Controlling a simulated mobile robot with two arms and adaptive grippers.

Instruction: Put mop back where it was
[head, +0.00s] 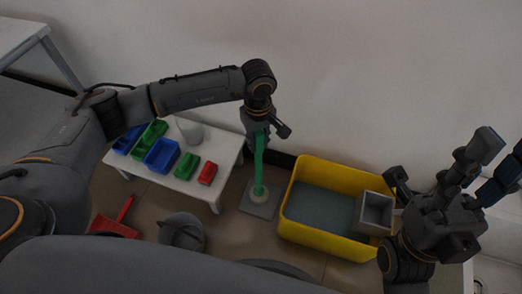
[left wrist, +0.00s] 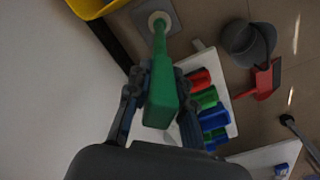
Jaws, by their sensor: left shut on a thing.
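The mop (head: 260,165) has a green handle and stands nearly upright in the head view. Its lower end meets a pale round piece (head: 262,212) on a grey square plate (head: 258,197) on the floor. My left gripper (head: 258,128) is shut on the upper part of the handle. In the left wrist view, the green handle (left wrist: 161,85) runs between the gripper's fingers (left wrist: 160,100) down to the grey plate (left wrist: 158,20). Whether the mop rests fully on the plate is hard to tell. My right gripper (head: 494,160) is at the right, its fingers apart and empty, away from the mop.
A yellow tub (head: 290,225) with a grey box (head: 374,213) inside stands right of the mop. A white table (head: 215,140) with blue, green and red bins is at left. A grey bucket (head: 182,232) and red dustpan (head: 115,224) are on the floor. The wall is close behind.

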